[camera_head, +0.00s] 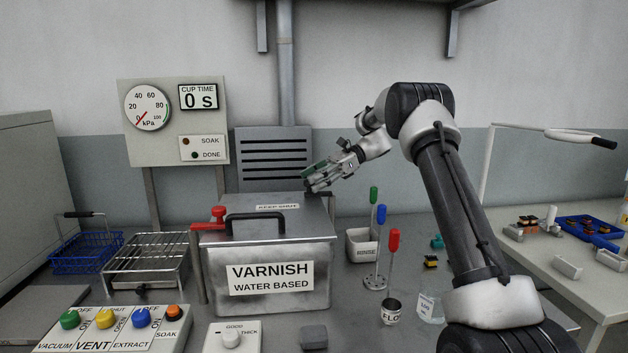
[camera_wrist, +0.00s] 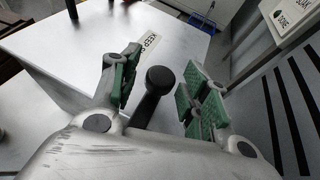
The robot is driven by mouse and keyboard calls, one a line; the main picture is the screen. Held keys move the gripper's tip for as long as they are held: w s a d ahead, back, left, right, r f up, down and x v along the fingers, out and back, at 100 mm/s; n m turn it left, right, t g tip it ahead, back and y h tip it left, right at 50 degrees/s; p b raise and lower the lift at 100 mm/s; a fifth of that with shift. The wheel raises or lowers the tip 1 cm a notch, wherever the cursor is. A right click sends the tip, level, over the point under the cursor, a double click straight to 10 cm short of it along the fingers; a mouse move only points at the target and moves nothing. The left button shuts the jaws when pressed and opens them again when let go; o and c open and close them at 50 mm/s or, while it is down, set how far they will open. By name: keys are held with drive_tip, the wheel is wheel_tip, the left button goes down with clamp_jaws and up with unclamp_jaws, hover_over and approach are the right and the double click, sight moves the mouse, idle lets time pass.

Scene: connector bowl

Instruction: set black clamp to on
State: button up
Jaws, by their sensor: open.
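The black clamp (camera_wrist: 160,79) shows in the wrist view as a round knob on a black lever. It stands between the two green-padded fingers of my gripper (camera_wrist: 164,92), with gaps on both sides. My gripper is open around it. In the head view my gripper (camera_head: 322,174) is over the back right corner of the varnish tank (camera_head: 321,255). The tank lid (camera_head: 290,222) is on, with a black handle (camera_head: 255,224).
A red clamp (camera_head: 218,214) is at the tank's left side. A control box (camera_head: 90,343) and a wire rack (camera_head: 148,262) are left. A vent panel (camera_head: 274,160) is behind.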

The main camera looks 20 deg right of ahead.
drive_tip(key=v, duration=1.2)
drive_tip(key=shift+w, duration=0.1)
drive_tip(key=s+a+r+n+t+h, duration=0.1)
drive_tip(key=s+a+r+n+h, duration=0.25)
drive_tip(key=s, duration=0.65)
drive_tip(key=s+a+r+n+t+h, duration=0.1)
drive_tip(key=s+a+r+n+h, duration=0.15)
drive_tip(key=s+r, duration=0.45)
drive_tip(key=s+d+f+n+t+h, duration=0.1)
drive_tip(key=s+d+f+n+h, duration=0.1)
drive_tip(key=s, duration=0.7)
drive_tip(key=s+d+f+n+t+h, duration=0.1)
drive_tip(key=s+d+f+n+h, duration=0.2)
drive_tip(key=s, duration=0.7)
drive_tip(key=s+d+f+n+t+h, duration=0.2)
drive_tip(key=s+f+n, duration=0.3)
drive_tip(key=s+f, duration=0.2)
drive_tip(key=s, duration=0.2)
drive_tip(key=shift+s+f+n, duration=0.2)
drive_tip(key=shift+s+n, duration=0.05)
drive_tip(key=shift+n, duration=0.05)
